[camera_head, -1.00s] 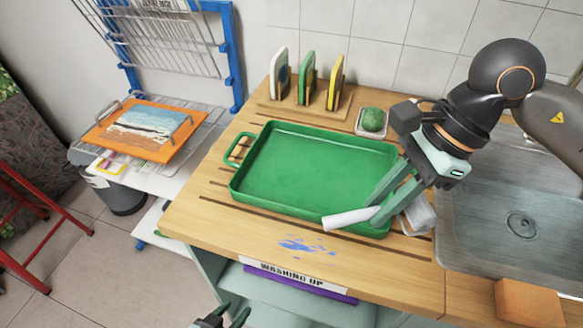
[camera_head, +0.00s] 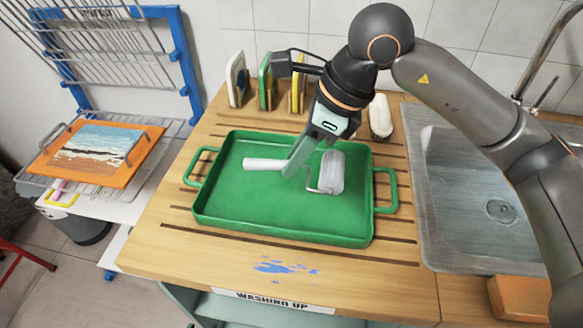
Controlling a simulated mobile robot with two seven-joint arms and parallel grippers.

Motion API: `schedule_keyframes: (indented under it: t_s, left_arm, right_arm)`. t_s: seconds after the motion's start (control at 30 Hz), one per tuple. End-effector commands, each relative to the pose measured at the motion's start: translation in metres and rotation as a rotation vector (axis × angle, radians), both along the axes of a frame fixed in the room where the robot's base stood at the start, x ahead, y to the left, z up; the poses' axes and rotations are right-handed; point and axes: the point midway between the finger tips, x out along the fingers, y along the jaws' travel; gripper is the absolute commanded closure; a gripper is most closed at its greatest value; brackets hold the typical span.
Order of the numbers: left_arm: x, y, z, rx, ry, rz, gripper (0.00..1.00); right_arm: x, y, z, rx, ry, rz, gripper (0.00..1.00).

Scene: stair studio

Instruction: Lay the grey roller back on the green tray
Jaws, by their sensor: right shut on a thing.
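The green tray (camera_head: 215,207) lies on the slatted wooden worktop, with a handle at each end. The grey roller (camera_head: 331,172) is over the tray's right half. Its white handle (camera_head: 263,164) points left, and its thin wire frame shows below the head. My right gripper (camera_head: 293,168) reaches down from the back right over the tray, shut on the roller's handle near its inner end. The roller is within the tray's outline; I cannot tell whether it touches the floor of the tray. My left gripper is out of view.
A white rounded thing (camera_head: 380,115) lies back right. A metal sink (camera_head: 470,200) and orange block (camera_head: 519,299) are right. The worktop's front strip is clear, with blue paint marks (camera_head: 275,266).

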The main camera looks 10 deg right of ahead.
Motion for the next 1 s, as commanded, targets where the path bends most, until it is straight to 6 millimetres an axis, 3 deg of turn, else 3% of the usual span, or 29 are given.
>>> schedule_keyframes:
  t_s: [0.1, 0.33, 0.57, 0.8, 1.0]
  left_arm:
    - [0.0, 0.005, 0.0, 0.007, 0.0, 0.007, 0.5]
    - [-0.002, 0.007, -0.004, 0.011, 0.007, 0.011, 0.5]
    - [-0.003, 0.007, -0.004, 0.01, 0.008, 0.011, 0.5]
    - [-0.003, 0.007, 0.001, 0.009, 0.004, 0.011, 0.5]
    - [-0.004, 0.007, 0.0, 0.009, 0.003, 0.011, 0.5]
  right_arm:
    - [0.025, -0.005, -0.02, 0.001, 0.007, -0.002, 1.0]
    - [0.051, -0.01, -0.051, 0.001, 0.001, 0.002, 1.0]
    - [0.061, -0.012, -0.064, 0.001, 0.002, 0.002, 1.0]
    - [0.063, -0.012, -0.095, 0.0, 0.001, 0.004, 1.0]
    - [0.064, -0.012, -0.097, 0.001, -0.002, 0.003, 1.0]
